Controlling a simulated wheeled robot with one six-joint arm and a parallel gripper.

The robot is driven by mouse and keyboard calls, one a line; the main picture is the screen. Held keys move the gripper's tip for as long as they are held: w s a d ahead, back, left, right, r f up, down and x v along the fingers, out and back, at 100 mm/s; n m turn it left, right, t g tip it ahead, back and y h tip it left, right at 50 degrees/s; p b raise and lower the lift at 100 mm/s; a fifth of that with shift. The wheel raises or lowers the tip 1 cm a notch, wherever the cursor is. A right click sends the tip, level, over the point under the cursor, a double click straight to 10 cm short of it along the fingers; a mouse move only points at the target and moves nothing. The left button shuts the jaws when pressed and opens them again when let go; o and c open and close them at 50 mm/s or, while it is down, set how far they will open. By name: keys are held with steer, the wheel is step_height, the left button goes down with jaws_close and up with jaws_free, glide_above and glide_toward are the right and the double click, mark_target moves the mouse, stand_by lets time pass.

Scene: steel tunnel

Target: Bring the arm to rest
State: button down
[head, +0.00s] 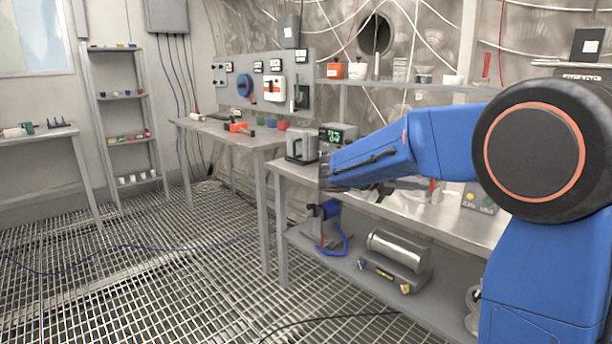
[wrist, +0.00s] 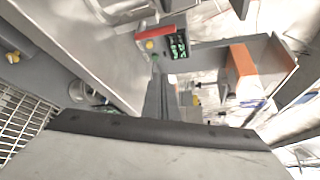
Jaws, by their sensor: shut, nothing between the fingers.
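My blue arm (head: 375,155) reaches left across the front of the steel workbench (head: 465,222), held above its top. My gripper (wrist: 163,88) shows in the wrist view as two dark fingers close together, with nothing held between them. In the head view the gripper is mostly hidden by my forearm. The fingers appear apart from the things on the bench; their exact height above it I cannot tell.
A grey kettle-like container (head: 301,146) and a device with a green display (head: 338,133) stand near my forearm. A metal cylinder (head: 399,250) lies on the lower shelf. A shelf (head: 420,86) runs behind. The grating floor (head: 130,265) at left is mostly clear.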

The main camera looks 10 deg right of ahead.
steer(key=s+f+m+g+y, duration=0.1)
steer(key=s+f+m+y, duration=0.3)
steer(key=s+m, duration=0.5)
steer(key=s+f+m+y, duration=0.4)
steer(key=s+m, duration=0.2)
steer(key=s, duration=0.6)
steer(key=s+a+f+m+t+y, duration=0.1)
steer(key=s+a+f+m+y, duration=0.2)
steer(key=s+m, duration=0.4)
steer(key=s+a+f+m+t+y, duration=0.2)
steer(key=s+a+f+m+y, duration=0.2)
steer(key=s+a+m, duration=0.3)
steer(key=shift+s+a+f+m+t, duration=0.25)
steer(key=shift+f+m, duration=0.5)
steer(key=shift+m, duration=1.45)
steer(key=shift+d, duration=0.15)
